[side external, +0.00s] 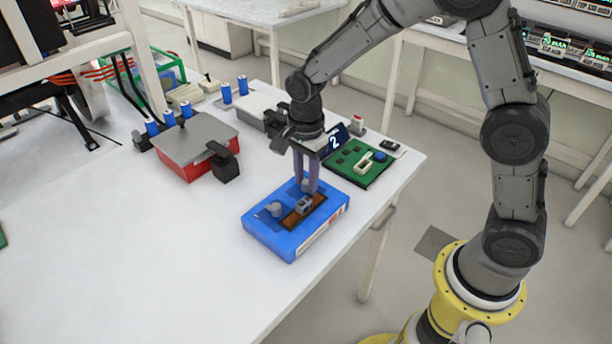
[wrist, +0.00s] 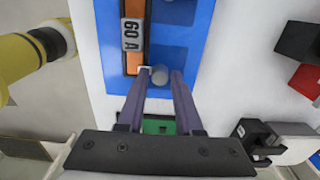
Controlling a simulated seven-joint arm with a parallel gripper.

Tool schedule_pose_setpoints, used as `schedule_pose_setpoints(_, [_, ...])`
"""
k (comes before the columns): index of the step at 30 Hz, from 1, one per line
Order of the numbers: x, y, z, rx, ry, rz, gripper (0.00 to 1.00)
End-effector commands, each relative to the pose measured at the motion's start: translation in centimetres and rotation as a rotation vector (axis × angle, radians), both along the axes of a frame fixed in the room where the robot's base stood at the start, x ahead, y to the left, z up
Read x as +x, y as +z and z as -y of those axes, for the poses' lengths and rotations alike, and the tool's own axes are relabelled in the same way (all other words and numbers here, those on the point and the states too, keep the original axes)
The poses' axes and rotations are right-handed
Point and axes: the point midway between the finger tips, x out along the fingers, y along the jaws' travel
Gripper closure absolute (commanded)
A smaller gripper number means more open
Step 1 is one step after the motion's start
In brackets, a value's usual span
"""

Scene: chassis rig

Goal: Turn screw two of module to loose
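The blue module (side external: 268,235) lies on the white table, and its top fills the upper middle of the wrist view (wrist: 180,60). A brown-orange strip (wrist: 134,62) on it carries a grey block marked 60 A (wrist: 132,34). One grey round screw head (side external: 274,209) stands at its left in the side view. Another grey screw head (wrist: 159,75) shows between my fingertips in the wrist view. My gripper (side external: 306,188) points down over the module's far side. Its two purple fingers (wrist: 161,77) straddle that head, apparently with small gaps. Contact and the screw's state cannot be told.
A green board (side external: 362,162) with a blue knob lies just behind the module, near the table's right edge. A red box with a grey lid (side external: 195,140) stands at the left back. The table's front left is clear.

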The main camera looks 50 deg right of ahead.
Motion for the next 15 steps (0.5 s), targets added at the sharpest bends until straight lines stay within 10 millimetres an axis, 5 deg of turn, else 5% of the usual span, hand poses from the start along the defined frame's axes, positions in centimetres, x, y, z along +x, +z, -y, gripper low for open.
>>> schedule_pose_setpoints(5, [0.0,0.02,0.0,0.0,0.0,0.0,1.0])
schedule_pose_setpoints(15, [0.0,0.04,0.0,0.0,0.008,0.0,1.0])
